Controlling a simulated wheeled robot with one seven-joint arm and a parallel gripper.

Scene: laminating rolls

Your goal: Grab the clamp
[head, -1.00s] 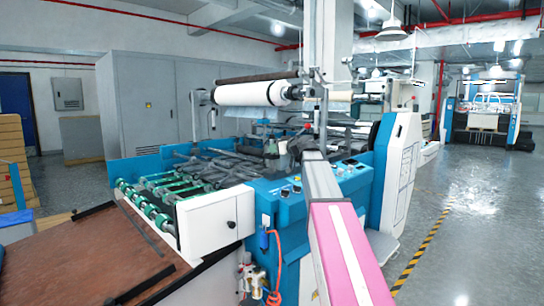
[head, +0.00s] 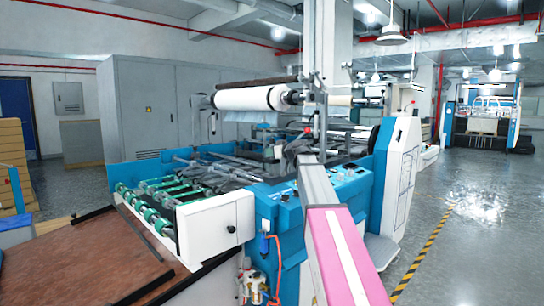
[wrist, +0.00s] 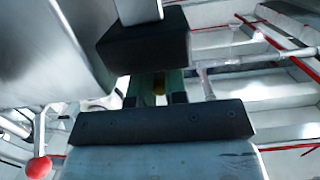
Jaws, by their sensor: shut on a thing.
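My gripper (wrist: 158,84) has one dark pad above and one dark bar below in the wrist view, with a narrow gap between them. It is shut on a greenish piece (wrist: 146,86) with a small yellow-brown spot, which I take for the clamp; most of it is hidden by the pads. In the head view my pink and grey arm reaches from the lower right to the middle of the laminating machine (head: 221,218). The gripper end is dark and small there, among dark machine parts, and the clamp cannot be made out.
A red knob (head: 308,130) stands close to the gripper end; it also shows in the wrist view (wrist: 38,168). A white roll (head: 245,99) lies behind and above. A brown table (head: 95,255) is at lower left. The floor right of the striped line is clear.

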